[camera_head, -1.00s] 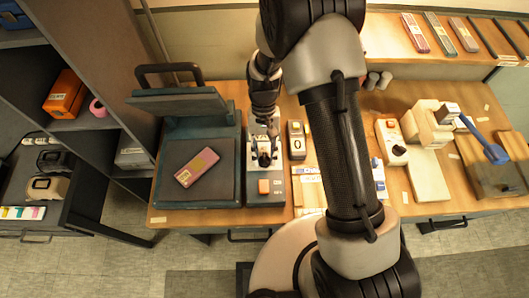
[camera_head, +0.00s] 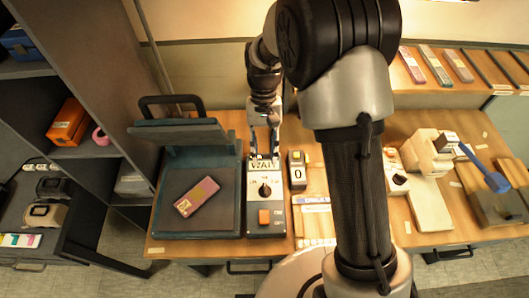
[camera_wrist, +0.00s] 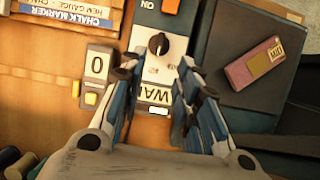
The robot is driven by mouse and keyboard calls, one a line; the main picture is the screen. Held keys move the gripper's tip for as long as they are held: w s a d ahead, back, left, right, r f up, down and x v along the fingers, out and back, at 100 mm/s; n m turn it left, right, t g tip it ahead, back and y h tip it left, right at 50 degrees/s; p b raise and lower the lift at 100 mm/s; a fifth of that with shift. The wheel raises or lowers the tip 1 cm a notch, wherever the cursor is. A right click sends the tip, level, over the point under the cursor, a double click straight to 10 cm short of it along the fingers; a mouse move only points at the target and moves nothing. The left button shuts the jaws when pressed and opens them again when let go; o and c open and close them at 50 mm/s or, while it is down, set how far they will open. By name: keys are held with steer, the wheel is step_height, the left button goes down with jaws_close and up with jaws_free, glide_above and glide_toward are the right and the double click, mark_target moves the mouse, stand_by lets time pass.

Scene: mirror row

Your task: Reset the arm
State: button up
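My gripper (camera_head: 264,150) is above the far end of a grey control box (camera_head: 267,222), close to its WAIT sign (camera_head: 264,164). In the wrist view my gripper (camera_wrist: 158,76) has its two blue-grey fingers apart with nothing between them, the sign showing in the gap. The box carries a black knob (camera_head: 265,190) and an orange button (camera_head: 264,217), both uncovered. The knob also shows in the wrist view (camera_wrist: 158,43), beyond the fingertips. My arm crosses the middle of the head view and hides part of the table.
Left of the box stands a dark press (camera_head: 222,220) with its lid raised and a pink block (camera_head: 197,196) on its bed. A counter (camera_head: 297,174) reading 0 stands right of the box. A blue-handled device (camera_head: 484,166) is at far right. Dark shelving (camera_head: 95,60) stands at left.

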stand_by(0.3)
steer(key=s+d+r+t, duration=0.2)
steer(key=s+d+r, duration=0.1)
steer(key=r, duration=0.4)
steer(key=s+d+r+t, duration=0.2)
steer(key=d+r, duration=0.1)
steer(key=r, duration=0.5)
steer(key=s+d+r+t, duration=0.2)
steer(key=s, duration=0.5)
steer(key=s+d+r+t, duration=0.3)
steer(key=s, duration=0.4)
steer(key=shift+r, duration=0.15)
